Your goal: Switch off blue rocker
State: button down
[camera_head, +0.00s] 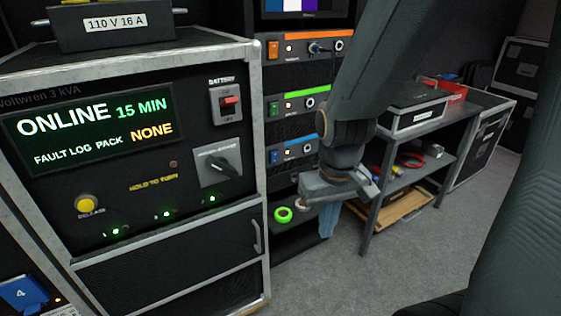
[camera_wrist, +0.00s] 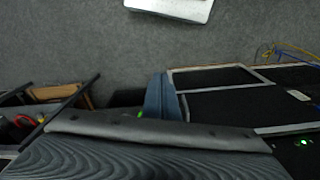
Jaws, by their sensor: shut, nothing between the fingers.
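The blue rocker (camera_head: 274,157) is on the lowest of three striped rack units, the blue-striped unit (camera_head: 295,152), in the head view. It is small, and I cannot tell which way it is tipped. A small light shows beside it. My gripper (camera_head: 325,232) hangs to the right of and below this unit, apart from it. Its bluish fingers point down towards the floor and are shut and empty. The fingers (camera_wrist: 161,80) also show in the wrist view, over grey carpet. The blue rocker does not show in the wrist view.
Above are units with an orange rocker (camera_head: 272,50) and a green rocker (camera_head: 274,108). A large power cabinet (camera_head: 60,225) stands left, its screen reading ONLINE. Green tape (camera_head: 283,214) lies on a low shelf. A workbench (camera_head: 452,135) stands right. Carpet (camera_head: 350,270) is clear in front.

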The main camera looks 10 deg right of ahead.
jog(key=w+d+f+n+t+y+b, duration=0.1)
jog(key=w+f+n+t+b, duration=0.3)
jog(key=w, duration=0.7)
jog(key=w+d+f+n+t+y+b, duration=0.1)
jog(key=w+f+n+t+y+b, duration=0.2)
jog(key=w+f+n+t, duration=0.3)
jog(key=w+d+f+n+t+y+b, duration=0.1)
jog(key=w+f+n+t+y+b, duration=0.1)
jog(key=w+f+n+t+b, duration=0.2)
jog(key=w+n+t, duration=0.3)
jog(key=w+n, duration=0.4)
jog(key=w, duration=0.5)
jog(key=shift+w+d+f+t+b, duration=0.25)
jog(key=shift+d+f+t+b, duration=0.05)
jog(key=shift+d+f, duration=0.1)
send_near(275, 155)
jog(key=x, duration=0.6)
jog(key=shift+w+a, duration=0.1)
jog(key=shift+w, duration=0.15)
